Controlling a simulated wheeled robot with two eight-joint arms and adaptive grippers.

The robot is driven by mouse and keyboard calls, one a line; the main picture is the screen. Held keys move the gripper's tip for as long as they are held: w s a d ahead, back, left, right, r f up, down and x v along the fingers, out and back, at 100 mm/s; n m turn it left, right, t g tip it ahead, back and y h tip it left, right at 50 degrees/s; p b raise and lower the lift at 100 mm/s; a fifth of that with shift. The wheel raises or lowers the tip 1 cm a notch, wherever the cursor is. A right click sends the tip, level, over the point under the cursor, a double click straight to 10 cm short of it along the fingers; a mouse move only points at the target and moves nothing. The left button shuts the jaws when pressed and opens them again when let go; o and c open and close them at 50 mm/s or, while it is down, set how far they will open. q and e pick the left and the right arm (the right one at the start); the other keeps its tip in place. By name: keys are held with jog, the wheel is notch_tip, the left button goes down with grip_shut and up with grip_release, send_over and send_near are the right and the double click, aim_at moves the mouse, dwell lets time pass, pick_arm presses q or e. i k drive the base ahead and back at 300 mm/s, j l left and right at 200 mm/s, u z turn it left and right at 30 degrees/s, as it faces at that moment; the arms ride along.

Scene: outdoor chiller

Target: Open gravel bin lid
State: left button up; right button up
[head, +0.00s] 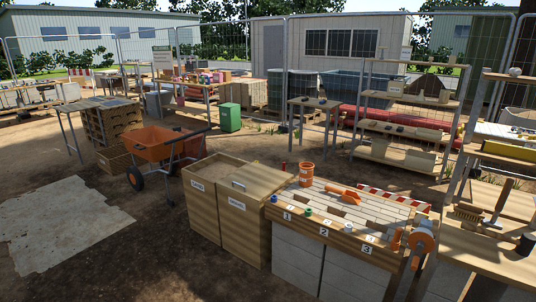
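Two wooden bins stand side by side in the middle front of the head view. The right bin (242,234) has a white label that seems to read gravel, though it is small. Its wooden lid (258,180) lies flat and closed over the top, with a small pale handle (238,185) near the front edge. The left bin (202,214) has a label that seems to read sand. Its top shows a raised rim around a brown surface; I cannot tell whether that is contents or a lid. Neither of my grippers shows in this view.
A workbench (345,212) with numbered spots, an orange cup (306,174) and an orange scoop (344,194) adjoins the gravel bin's right side. An orange wheelbarrow (158,144) stands behind the bins on the left. Open dirt ground lies left, with a pale flat patch (55,225).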

aim_at(256, 181)
jog(key=i+u, duration=0.15)
jog(key=i, duration=0.3)
jog(key=i+l+u, duration=0.1)
jog(key=i, duration=0.35)
jog(key=i+l+u, duration=0.15)
jog(key=i, duration=0.25)
jog(key=i+l+u, duration=0.15)
jog(key=i, duration=0.3)
jog(key=i+l+u, duration=1.05)
jog(key=i+l, duration=0.1)
jog(key=l, duration=0.05)
